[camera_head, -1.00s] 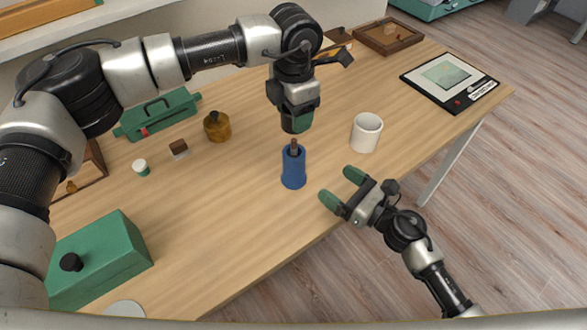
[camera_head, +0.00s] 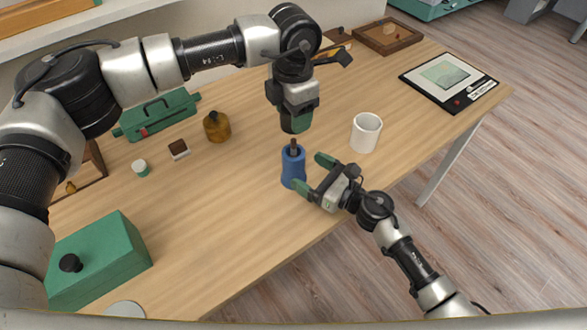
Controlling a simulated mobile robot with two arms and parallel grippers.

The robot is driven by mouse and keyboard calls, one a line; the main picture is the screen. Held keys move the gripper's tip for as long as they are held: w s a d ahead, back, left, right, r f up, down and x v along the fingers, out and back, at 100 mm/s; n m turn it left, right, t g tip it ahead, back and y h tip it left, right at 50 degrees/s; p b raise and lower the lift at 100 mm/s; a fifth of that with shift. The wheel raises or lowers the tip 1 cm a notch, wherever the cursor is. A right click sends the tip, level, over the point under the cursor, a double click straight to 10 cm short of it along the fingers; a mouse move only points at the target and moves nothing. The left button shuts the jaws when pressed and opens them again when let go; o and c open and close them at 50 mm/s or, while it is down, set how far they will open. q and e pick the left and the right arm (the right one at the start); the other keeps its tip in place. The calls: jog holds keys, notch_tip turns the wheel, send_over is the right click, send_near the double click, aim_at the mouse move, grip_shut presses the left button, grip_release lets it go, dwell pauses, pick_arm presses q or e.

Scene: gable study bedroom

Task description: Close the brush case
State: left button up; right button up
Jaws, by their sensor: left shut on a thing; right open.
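The blue brush case (camera_head: 291,171) stands upright on the table, with a dark brown stick-like end showing at its top. My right gripper (camera_head: 312,174) is open at the case's right side. Its nearer fingertip overlaps the lower right of the case in the picture, and its other fingertip is right of the case. I cannot tell whether it touches.
A white mug (camera_head: 366,133) stands right of the case, close to my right gripper. An amber jar (camera_head: 217,127), a green toolbox (camera_head: 160,114) and a green box with a black knob (camera_head: 105,262) are to the left. The wooden tabletop (camera_head: 215,205) left of the case is clear.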

aim_at(293, 140)
jog(key=shift+x, duration=2.55)
jog(key=shift+c, duration=0.4)
jog(key=c, duration=1.3)
pick_arm(q)
jog(key=shift+f, duration=2.45)
jog(key=shift+f, duration=0.1)
jog(key=shift+f, duration=0.8)
jog(key=shift+f, duration=0.65)
jog(key=o, duration=1)
